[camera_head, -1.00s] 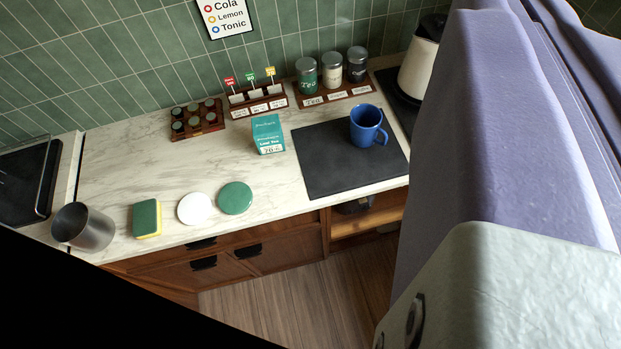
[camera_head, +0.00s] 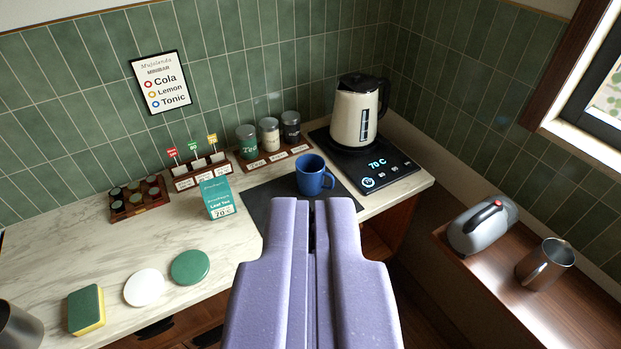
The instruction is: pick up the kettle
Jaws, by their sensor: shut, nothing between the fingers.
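A cream kettle with a black lid and handle (camera_head: 353,117) stands upright on a black base with a lit display reading 70 C (camera_head: 375,166), at the back right corner of the counter. Its handle is on its right side. My gripper (camera_head: 312,204) is in the lower middle of the view, its two lilac fingers shut together with nothing between them. It is apart from the kettle, which lies beyond it and a little to the right in the picture.
A blue mug (camera_head: 311,177) stands on a dark mat (camera_head: 262,203), between my gripper and the kettle in the picture. Several jars (camera_head: 269,136) stand left of the kettle.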

